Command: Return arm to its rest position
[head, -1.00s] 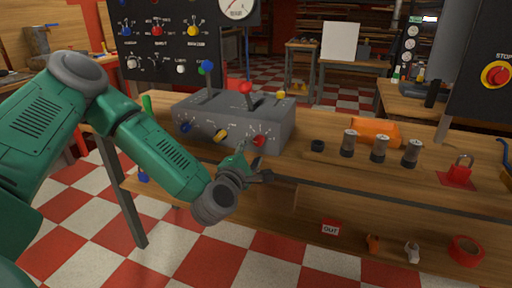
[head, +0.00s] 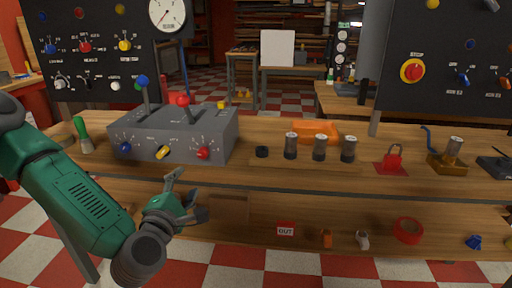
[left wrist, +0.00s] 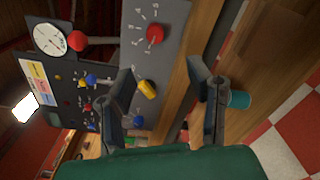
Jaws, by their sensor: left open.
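My left arm comes in from the left in the head view. Its gripper (head: 186,198) is open and empty, in front of the bench edge and below the grey control box (head: 172,142). In the left wrist view the two fingers (left wrist: 166,100) stand wide apart with nothing between them. Past them I see the box's red knob (left wrist: 155,34) and yellow knob (left wrist: 147,89). The gripper seems clear of the box. My right arm and gripper are not in view.
A lower shelf (head: 260,240) carries red tape (head: 408,231) and small items. Dark panels stand at both sides. Checkered floor lies in front.

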